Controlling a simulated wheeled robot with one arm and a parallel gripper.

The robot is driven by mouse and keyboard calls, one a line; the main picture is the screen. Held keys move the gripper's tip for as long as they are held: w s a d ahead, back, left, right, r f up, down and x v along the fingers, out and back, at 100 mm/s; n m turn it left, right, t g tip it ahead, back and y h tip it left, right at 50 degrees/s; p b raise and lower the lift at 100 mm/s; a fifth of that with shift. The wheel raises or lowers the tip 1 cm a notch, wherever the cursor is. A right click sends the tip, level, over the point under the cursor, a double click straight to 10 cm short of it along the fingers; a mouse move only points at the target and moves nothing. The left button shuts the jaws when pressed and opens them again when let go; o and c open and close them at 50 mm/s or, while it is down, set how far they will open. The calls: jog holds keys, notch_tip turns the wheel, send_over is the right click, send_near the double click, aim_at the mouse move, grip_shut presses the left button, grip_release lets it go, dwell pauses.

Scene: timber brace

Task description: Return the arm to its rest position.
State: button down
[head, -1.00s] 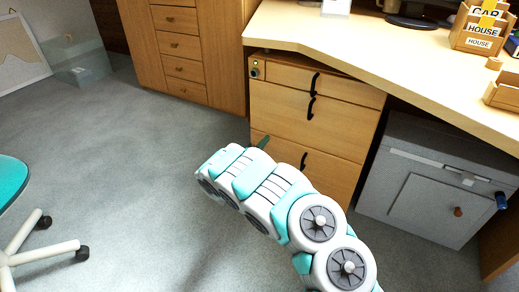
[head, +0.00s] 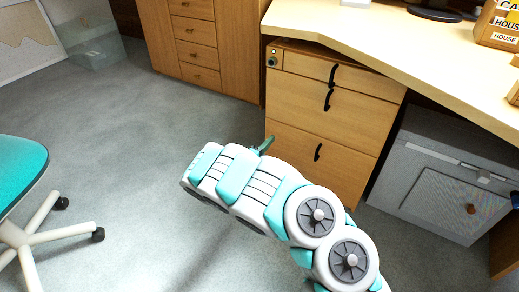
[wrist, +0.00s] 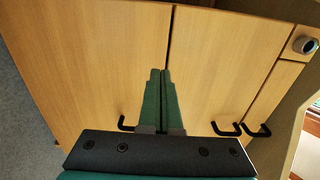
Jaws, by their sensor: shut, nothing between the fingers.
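My arm (head: 265,190), white and teal, reaches from the bottom of the head view toward the wooden drawer cabinet (head: 325,125). My gripper (wrist: 160,75) shows in the wrist view as two green fingers pressed together, shut with nothing between them. In the head view only a bit of green (head: 265,146) shows past the arm, in front of the cabinet; the rest of the gripper is hidden. In the wrist view the cabinet front (wrist: 100,60) with black handles fills most of the picture behind the fingers. I cannot tell the exact gap.
The desk top (head: 380,40) overhangs the cabinet. A grey box-like unit (head: 440,185) stands under the desk at right. A teal office chair (head: 20,175) is at left. A clear bin (head: 92,45) stands at the back left. The grey floor (head: 140,130) between is clear.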

jog(key=v, duration=0.6)
jog(key=s+d+r+m+g+h+p, duration=0.1)
jog(key=s+d+r+m+g+h, duration=0.25)
jog(key=d+r+m, duration=0.55)
jog(key=s+d+r+m+g+p, duration=0.1)
jog(key=s+d+r+m+g, duration=0.55)
jog(key=s+d+m, duration=0.3)
jog(key=s+d+r+m+g+p, duration=0.1)
jog(key=s+d+r+m+g, duration=0.5)
jog(key=s+d+r+m, duration=0.4)
jog(key=s+a+f+m+g+y+p, duration=0.1)
jog(key=s+a+m+y, duration=0.2)
jog(key=s, duration=0.4)
jog(key=s+a+f+m+g+y+p, duration=0.1)
jog(key=s+m+y, duration=0.1)
jog(key=s+m, duration=0.5)
jog(key=s+a+m+t+y+p, duration=0.1)
jog(key=s+a+m+y, duration=0.7)
jog(key=s+a, duration=0.5)
jog(key=a+y, duration=0.1)
jog(key=a, duration=0.1)
jog(key=shift+a+r+t+p, duration=0.2)
jog(key=shift+a+t+p, duration=0.1)
jog(key=shift+p, duration=0.1)
